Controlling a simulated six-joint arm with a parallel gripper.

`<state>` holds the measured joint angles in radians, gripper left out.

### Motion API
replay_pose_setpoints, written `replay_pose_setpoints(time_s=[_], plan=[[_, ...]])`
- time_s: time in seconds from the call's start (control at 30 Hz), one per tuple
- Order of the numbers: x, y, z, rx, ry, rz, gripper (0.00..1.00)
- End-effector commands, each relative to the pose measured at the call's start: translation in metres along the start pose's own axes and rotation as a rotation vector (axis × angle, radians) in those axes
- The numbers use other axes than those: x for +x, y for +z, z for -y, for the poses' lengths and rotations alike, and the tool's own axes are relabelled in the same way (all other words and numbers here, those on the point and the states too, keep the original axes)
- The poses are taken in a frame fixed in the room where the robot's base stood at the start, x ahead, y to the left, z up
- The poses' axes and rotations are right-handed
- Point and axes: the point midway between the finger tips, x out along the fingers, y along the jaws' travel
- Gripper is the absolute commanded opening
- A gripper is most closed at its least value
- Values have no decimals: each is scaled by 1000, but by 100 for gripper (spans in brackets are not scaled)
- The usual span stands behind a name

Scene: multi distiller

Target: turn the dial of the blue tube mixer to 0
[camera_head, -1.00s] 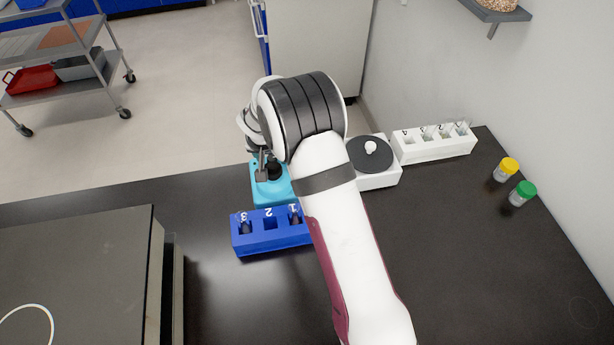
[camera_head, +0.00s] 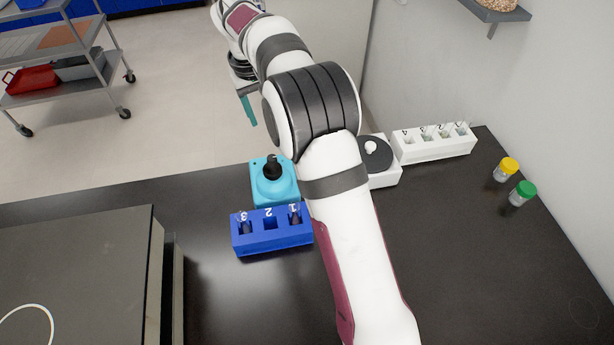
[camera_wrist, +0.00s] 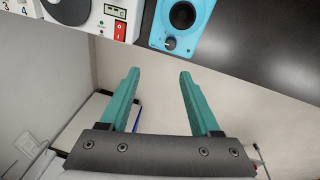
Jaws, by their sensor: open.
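The blue tube mixer (camera_head: 262,192) stands at the table's far edge, with a black cup on top. In the wrist view the mixer (camera_wrist: 205,12) is at the top, and its dark dial (camera_wrist: 170,43) shows on the face toward the camera. The dial is not seen in the head view, and its setting is too small to read. My gripper (camera_wrist: 159,76) is open and empty, its teal fingers pointing toward the mixer but apart from it. In the head view, a teal finger (camera_head: 248,108) hangs beyond the table's far edge.
A blue rack (camera_head: 272,240) with tubes in slots 1 and 3 stands in front of the mixer. A white device (camera_head: 384,180) with a black disc is to the right, beside a white tube rack (camera_head: 435,150). Two capped jars stand farther right. A large grey box is at left.

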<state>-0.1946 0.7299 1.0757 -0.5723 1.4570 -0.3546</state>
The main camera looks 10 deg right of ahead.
Motion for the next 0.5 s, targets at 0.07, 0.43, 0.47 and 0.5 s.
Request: replay_pose_setpoints(time_s=[0.07,0.43,0.47,0.5], plan=[[2,-6,-3,-95,-30,31,64],[36,-8,4,-412,-166,88,64],[44,-7,5,-412,-165,88,64],[53,-6,6,-412,-166,87,64]])
